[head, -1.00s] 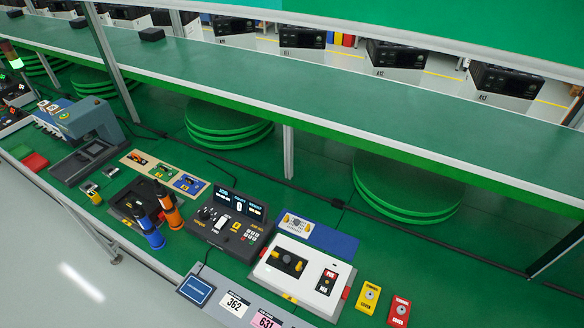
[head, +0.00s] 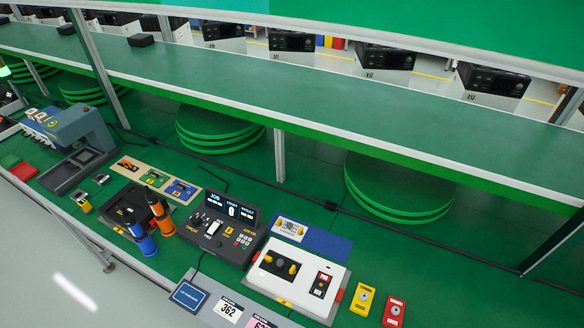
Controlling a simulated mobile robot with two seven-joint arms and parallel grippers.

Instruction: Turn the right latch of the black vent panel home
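The black vent panel (head: 279,264) sits on the left part of the top of a white box (head: 322,264) at the lower middle of the head view. It has a dark round middle and two small yellow latches. The right latch (head: 293,269) is at the panel's right side, and the left latch (head: 267,257) is at its upper left. The latches are too small to tell exactly how each is turned. Neither of my grippers is in view, and nothing covers the panel.
A blue mat (head: 328,243) with a picture card lies behind the box. A black console (head: 208,243) stands to its left, yellow (head: 361,301) and red (head: 394,312) blocks to its right. Number cards (head: 228,309) lie in front. A raised green shelf (head: 330,105) runs behind.

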